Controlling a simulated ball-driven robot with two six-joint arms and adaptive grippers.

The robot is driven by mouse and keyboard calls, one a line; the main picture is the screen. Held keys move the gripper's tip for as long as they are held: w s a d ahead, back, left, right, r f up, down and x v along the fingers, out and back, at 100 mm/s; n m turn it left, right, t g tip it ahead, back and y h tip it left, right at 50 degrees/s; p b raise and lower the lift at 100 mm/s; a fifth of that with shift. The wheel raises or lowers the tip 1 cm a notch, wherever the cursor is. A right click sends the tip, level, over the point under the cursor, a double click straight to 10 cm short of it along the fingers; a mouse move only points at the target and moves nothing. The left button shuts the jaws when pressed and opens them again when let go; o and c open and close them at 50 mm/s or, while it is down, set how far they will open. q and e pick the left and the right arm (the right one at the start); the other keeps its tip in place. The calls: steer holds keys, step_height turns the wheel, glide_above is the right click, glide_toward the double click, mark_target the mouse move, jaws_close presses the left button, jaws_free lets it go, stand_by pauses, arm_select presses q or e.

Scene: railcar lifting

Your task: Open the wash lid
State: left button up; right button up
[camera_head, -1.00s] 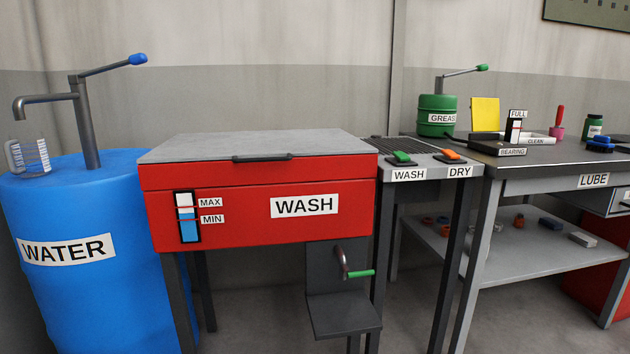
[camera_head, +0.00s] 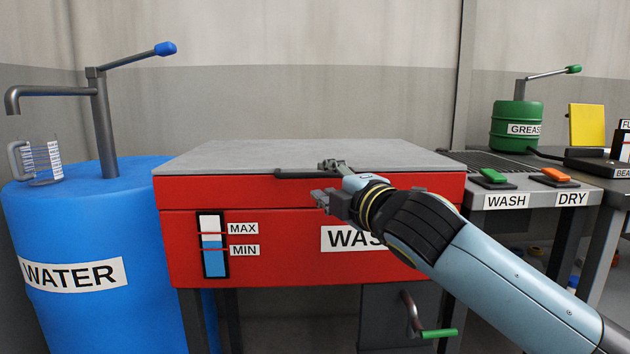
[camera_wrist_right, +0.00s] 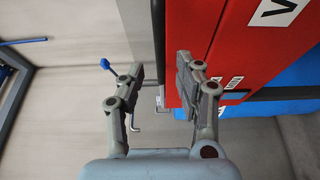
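The wash lid (camera_head: 235,156) is a flat grey panel lying shut on top of the red wash box (camera_head: 182,238). Its dark bar handle (camera_head: 293,173) runs along the front edge, its right part hidden behind my right gripper (camera_head: 328,182). The gripper comes from the right with its fingers pointing left, one above the other, at the handle's right part. In the right wrist view the gripper (camera_wrist_right: 160,78) is open, its two fingers apart with the box edge showing beyond the gap. Whether a finger touches the handle, I cannot tell. My left gripper is out of view.
A blue water barrel (camera_head: 90,225) with a tap (camera_head: 102,125) and clear jug (camera_head: 42,162) stands left. Right of the box are the green wash switch (camera_head: 493,176), orange dry switch (camera_head: 556,175) and green grease drum (camera_head: 515,127). A green-handled crank (camera_head: 436,334) is below.

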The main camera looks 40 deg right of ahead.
mark_target(317, 177)
steer(key=w, duration=0.3)
steer(key=w+d, duration=0.1)
steer(key=w, duration=0.1)
steer(key=shift+b, duration=0.3)
steer(key=shift+w, duration=0.1)
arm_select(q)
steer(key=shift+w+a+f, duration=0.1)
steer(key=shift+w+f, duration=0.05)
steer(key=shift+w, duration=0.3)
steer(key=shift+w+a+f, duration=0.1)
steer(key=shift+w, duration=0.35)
arm_select(e)
steer(key=c, duration=0.7)
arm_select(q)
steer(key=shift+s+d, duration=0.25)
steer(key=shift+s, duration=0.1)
arm_select(e)
jaws_close()
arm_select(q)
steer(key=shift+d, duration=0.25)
